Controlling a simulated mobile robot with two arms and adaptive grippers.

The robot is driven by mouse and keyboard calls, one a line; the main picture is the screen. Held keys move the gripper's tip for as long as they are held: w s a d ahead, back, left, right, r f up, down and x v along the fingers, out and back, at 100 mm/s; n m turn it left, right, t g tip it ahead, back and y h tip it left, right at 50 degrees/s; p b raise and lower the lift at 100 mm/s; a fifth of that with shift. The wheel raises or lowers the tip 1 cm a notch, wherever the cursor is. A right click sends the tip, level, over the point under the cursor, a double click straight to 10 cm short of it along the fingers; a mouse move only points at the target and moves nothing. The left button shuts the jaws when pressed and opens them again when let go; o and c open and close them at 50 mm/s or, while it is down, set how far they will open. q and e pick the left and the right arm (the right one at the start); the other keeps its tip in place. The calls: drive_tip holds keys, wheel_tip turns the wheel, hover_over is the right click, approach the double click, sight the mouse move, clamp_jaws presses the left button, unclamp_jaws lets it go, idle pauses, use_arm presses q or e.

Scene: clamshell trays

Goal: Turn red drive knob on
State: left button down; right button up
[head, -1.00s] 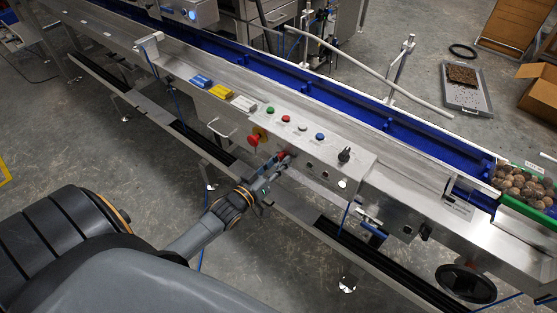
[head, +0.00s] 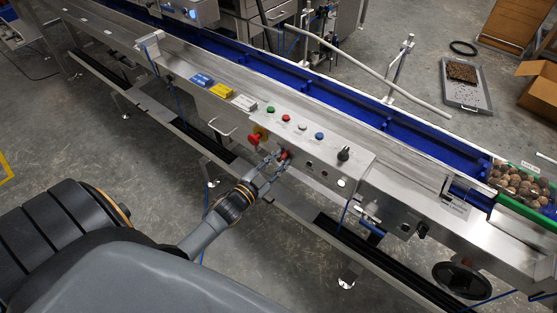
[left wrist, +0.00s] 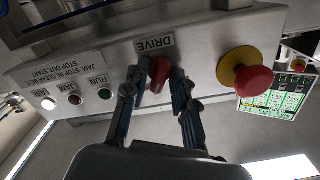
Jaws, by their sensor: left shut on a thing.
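The red drive knob (left wrist: 159,73) sits under the DRIVE label (left wrist: 155,42) on the steel panel in the left wrist view. In the head view the knob (head: 284,154) is on the front face of the conveyor's control box, partly hidden by my gripper. My left gripper (left wrist: 158,88) is shut on the knob, with one blue-grey finger on each side of it. It also shows in the head view (head: 274,160), reaching in from the lower left. The exact angle of the knob is hard to tell. My right gripper is out of view.
A red mushroom button on a yellow base (left wrist: 246,78) is close beside the knob. RUN, JAM and AIR lamps (left wrist: 104,94) are on the other side. Several coloured buttons (head: 286,118) and a black selector (head: 344,154) sit on the box top. The blue conveyor (head: 345,108) runs behind.

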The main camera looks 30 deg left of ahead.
use_arm(q)
drive_tip(key=shift+m, duration=0.7)
drive_tip(key=c, duration=1.4)
unclamp_jaws()
drive_tip(key=shift+o, duration=0.2)
drive_tip(key=s, duration=1.2)
drive_tip(key=shift+a, duration=0.45)
